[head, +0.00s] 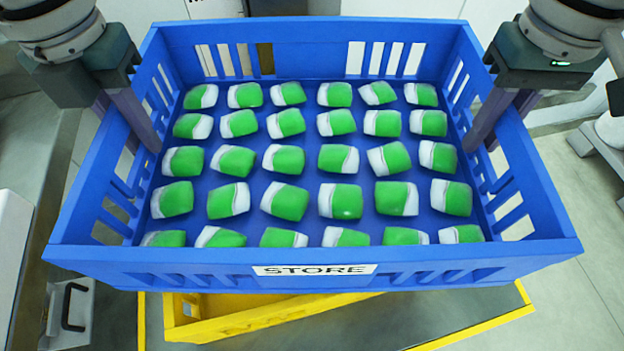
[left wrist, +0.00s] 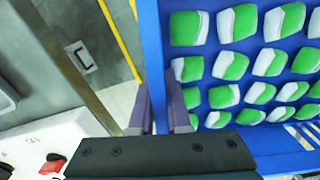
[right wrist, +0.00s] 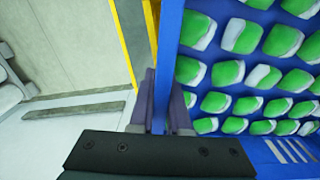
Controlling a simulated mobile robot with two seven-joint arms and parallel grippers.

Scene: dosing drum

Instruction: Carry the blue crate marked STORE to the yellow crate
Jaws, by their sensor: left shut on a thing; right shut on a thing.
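The blue crate marked STORE (head: 315,282) fills the middle of the head view, holding rows of green and white pods (head: 288,123). My left gripper (head: 146,137) is shut on its left side wall, with one finger on each side of the wall in the left wrist view (left wrist: 160,112). My right gripper (head: 484,133) is shut on the right side wall, and the right wrist view (right wrist: 160,108) shows the same. The yellow crate (head: 262,322) shows below the blue crate's near edge. Most of it is hidden under the blue crate, and I cannot tell the gap between them.
A yellow-edged grey surface (head: 450,318) extends to the right of the yellow crate. A white case with a dark handle (head: 70,313) is at the lower left. A white and grey stand (head: 602,140) is at the right. Pale floor (head: 590,260) shows at the right.

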